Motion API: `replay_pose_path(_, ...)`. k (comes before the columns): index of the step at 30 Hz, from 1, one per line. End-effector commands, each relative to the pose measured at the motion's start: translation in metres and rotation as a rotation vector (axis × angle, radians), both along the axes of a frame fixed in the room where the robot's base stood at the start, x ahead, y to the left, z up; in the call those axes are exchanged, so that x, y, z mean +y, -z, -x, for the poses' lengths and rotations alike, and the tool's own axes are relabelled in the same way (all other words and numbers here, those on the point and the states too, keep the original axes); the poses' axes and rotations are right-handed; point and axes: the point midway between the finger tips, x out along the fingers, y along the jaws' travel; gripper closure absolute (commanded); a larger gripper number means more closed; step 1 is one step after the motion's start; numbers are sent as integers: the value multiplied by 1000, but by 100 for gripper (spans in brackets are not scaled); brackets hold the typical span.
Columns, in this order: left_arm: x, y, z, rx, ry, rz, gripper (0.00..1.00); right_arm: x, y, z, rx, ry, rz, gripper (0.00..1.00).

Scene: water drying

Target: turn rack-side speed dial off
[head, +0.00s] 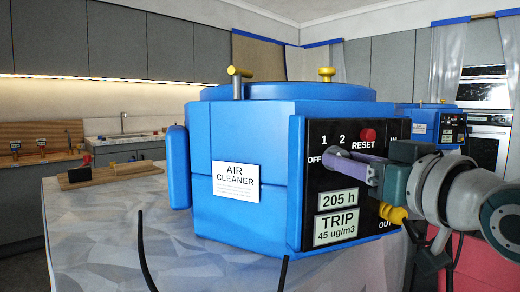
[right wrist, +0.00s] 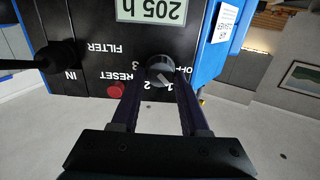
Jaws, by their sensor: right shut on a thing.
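A blue air cleaner (head: 245,140) stands on the pale faceted table. Its black control panel (head: 318,235) carries the speed dial (right wrist: 160,69), round and dark, with OFF, 1, 2 and 3 around it. In the right wrist view, upside down, the dial's pale pointer mark appears to lie toward 1. My right gripper (head: 335,162) reaches in from the right, its fingers on both sides of the dial and shut on it. In the head view the fingers hide the dial. My left gripper is not in view.
A red RESET button (head: 368,135) sits close to the dial; it also shows in the right wrist view (right wrist: 116,90). A second blue unit (head: 422,124) stands behind at the right. A wooden board (head: 110,173) lies left on the table (head: 95,235).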

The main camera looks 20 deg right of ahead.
Motion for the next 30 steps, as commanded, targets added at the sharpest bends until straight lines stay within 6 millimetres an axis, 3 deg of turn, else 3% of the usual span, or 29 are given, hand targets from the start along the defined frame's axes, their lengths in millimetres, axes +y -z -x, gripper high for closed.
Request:
replay_pose_path(15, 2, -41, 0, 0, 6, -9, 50, 2, -3, 0, 23, -1, 481, 100)
replay_pose_path(30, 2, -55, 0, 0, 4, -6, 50, 2, 0, 0, 33, 0, 768, 100)
